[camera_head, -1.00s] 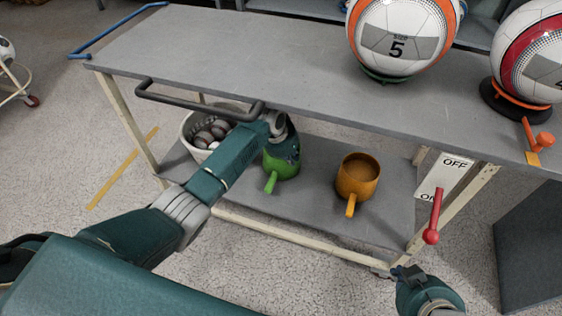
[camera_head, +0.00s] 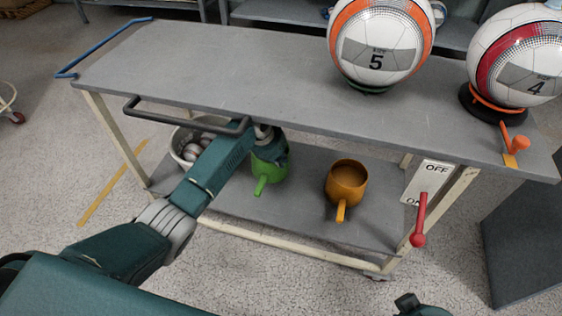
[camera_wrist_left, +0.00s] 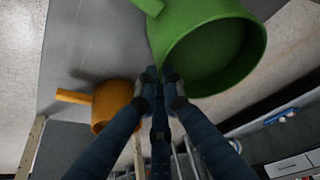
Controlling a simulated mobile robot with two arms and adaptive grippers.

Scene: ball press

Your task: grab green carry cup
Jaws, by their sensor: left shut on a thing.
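The green carry cup (camera_head: 274,175) is at the lower shelf of the cart, its handle pointing toward me. My left gripper (camera_head: 268,152) reaches under the upper top and covers part of the cup. In the left wrist view the fingertips (camera_wrist_left: 165,76) are closed on the rim of the green cup (camera_wrist_left: 215,50), whose open mouth faces the camera. I cannot tell whether the cup touches the shelf. Only a small teal part of my right arm shows at the bottom edge; its gripper fingers are not visible.
An orange cup (camera_head: 347,181) stands to the right on the lower shelf (camera_head: 300,205). A red lever (camera_head: 420,220) is at the right.

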